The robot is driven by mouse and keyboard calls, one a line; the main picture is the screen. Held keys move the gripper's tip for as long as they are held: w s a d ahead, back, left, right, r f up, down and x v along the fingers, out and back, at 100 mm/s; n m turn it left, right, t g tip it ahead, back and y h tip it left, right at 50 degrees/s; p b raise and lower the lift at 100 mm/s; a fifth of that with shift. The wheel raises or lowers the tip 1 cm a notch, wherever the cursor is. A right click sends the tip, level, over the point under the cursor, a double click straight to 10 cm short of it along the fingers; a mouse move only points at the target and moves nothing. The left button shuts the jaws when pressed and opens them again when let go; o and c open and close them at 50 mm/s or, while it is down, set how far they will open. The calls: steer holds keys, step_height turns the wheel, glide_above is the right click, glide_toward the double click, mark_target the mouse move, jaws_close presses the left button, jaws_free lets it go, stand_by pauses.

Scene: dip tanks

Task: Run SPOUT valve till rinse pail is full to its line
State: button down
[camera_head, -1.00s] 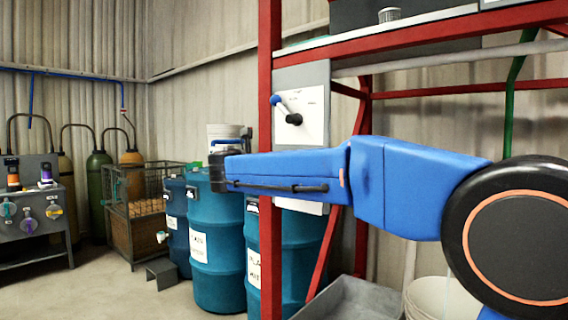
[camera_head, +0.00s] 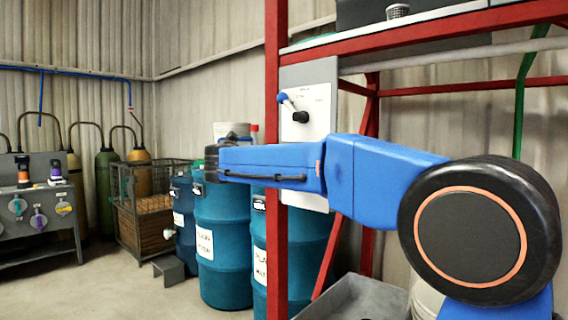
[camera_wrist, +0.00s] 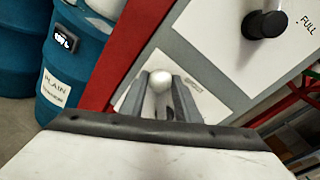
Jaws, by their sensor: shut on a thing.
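My gripper (camera_wrist: 160,92) is shut on a pale ball-ended handle (camera_wrist: 160,79) in the wrist view. In the head view this upper lever has a blue end (camera_head: 282,97). My arm hides the lower handle and gripper there. A pale pail (camera_head: 424,300) is partly visible behind my arm at lower right; its line and water level are hidden.
A red frame post (camera_head: 276,220) stands beside the panel. Blue drums (camera_head: 220,270) stand behind it, one labelled PLAIN (camera_wrist: 54,90). A grey tray (camera_head: 352,298) lies low by the pail. Open floor (camera_head: 120,300) is at left.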

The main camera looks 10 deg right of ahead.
steer(key=shift+w+a+f+n, duration=0.2)
steer(key=shift+w+f+n, duration=0.1)
steer(key=shift+n, duration=0.2)
steer(key=c, duration=1.4)
jaws_free()
steer(key=shift+o, duration=0.2)
steer(key=v, duration=1.7)
steer(key=shift+a, duration=0.3)
steer(key=shift+s, duration=0.1)
